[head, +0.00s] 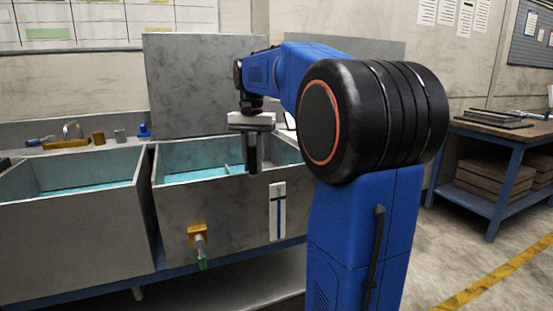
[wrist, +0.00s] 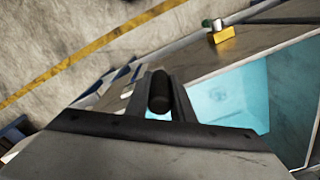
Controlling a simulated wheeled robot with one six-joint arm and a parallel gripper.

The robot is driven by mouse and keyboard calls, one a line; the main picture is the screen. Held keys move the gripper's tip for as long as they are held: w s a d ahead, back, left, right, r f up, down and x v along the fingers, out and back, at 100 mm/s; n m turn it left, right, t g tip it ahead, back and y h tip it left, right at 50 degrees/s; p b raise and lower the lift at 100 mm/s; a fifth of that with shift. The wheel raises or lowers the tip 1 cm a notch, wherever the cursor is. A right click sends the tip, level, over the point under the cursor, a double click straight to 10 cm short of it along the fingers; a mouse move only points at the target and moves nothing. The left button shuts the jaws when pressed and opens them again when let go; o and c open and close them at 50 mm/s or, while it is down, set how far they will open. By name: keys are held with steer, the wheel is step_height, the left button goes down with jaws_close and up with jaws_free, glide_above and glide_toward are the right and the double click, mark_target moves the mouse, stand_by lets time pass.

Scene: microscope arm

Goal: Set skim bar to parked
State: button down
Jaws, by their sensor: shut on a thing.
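My gripper (head: 252,170) points down over the front part of the right-hand grey tank (head: 190,205). Its two dark fingers are shut on a black round-ended handle (wrist: 160,92), seen between the fingertips in the wrist view. I take this handle to be part of the skim bar. A pale thin strip (head: 230,169) shows inside the tank beside the fingers, perhaps the bar itself. The fingers and tank front hide most of it, so its position along the tank cannot be told. No label for parked is readable.
A second tank (head: 70,225) with blue liquid stands at the left. A yellow valve (head: 197,236) and a white gauge plate (head: 277,211) are on the tank front. A grey panel (head: 195,85) rises behind. A workbench (head: 500,130) stands at the right.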

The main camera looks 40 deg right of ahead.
steer(key=w+a, duration=0.4)
steer(key=a, duration=0.9)
steer(key=w+a, duration=0.4)
steer(key=a, duration=0.8)
steer(key=shift+w+a, duration=0.2)
steer(key=shift+a, duration=0.2)
steer(key=c, duration=1.5)
jaws_free()
steer(key=shift+a, duration=0.15)
steer(key=shift+c, duration=0.2)
steer(key=shift+r, duration=0.1)
step_height(320, 180, up, 17)
steer(key=shift+r, duration=0.15)
